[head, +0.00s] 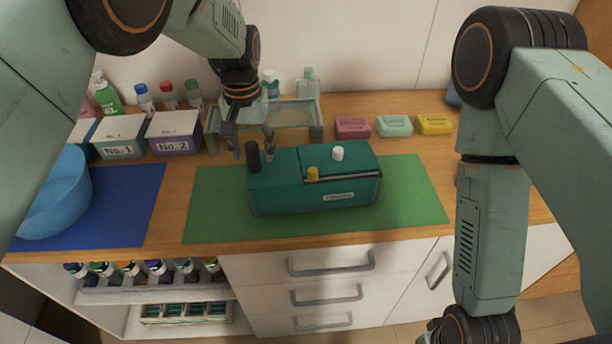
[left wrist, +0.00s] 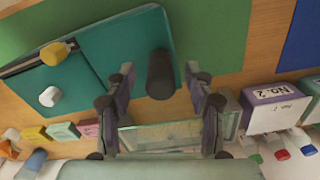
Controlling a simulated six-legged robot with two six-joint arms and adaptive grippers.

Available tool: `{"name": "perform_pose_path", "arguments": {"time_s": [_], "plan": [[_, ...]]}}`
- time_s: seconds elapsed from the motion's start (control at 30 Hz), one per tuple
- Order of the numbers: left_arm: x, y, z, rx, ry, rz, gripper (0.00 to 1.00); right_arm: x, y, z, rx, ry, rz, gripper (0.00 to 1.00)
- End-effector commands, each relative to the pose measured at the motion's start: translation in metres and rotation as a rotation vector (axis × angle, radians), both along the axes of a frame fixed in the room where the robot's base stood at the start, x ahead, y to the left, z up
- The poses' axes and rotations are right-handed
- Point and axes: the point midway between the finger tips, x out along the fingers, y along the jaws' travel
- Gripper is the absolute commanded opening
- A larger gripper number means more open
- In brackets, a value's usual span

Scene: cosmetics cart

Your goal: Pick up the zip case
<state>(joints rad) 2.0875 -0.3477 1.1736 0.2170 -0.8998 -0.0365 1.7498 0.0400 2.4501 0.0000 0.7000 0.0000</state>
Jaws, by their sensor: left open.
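The zip case (head: 290,196) is a teal box with a white label on its front, lying on the green mat. A black upright peg (head: 253,157) stands at its left end, with a white knob (head: 337,154) and a yellow knob (head: 312,173) on top. A dark slot runs beside the yellow knob. My left gripper (head: 253,153) is open, pointing down over the case's left end. Its fingertips are on either side of the black peg; the peg (left wrist: 160,76) also shows between them in the left wrist view. I cannot tell whether they touch it.
A glass tray (head: 314,118) stands close behind the case. Boxes No.1 (head: 119,134) and No.2 (head: 174,132) and a blue bowl (head: 60,200) are to the left. Pink, mint and yellow soaps (head: 434,125) lie behind right. The green mat (head: 415,205) is clear right of the case.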

Motion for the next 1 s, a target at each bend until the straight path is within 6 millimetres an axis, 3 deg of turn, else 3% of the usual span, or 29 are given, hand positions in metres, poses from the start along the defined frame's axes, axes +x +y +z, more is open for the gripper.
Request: {"name": "perform_pose_path", "arguments": {"time_s": [0.2,0.83,1.0], "plan": [[0.0017,-0.0013,-0.0007,0.000,-0.001,0.001,0.54,0.0001,0.0000,-0.0002,0.000,0.000,0.000,0.40],[0.0022,-0.0019,-0.0006,0.000,-0.001,0.000,0.00,0.0002,0.0000,-0.0003,0.000,0.000,0.000,0.40],[0.0023,-0.0018,-0.0004,0.000,-0.001,0.000,0.00,0.0002,0.0000,-0.0003,0.000,0.000,0.000,0.40]]}}
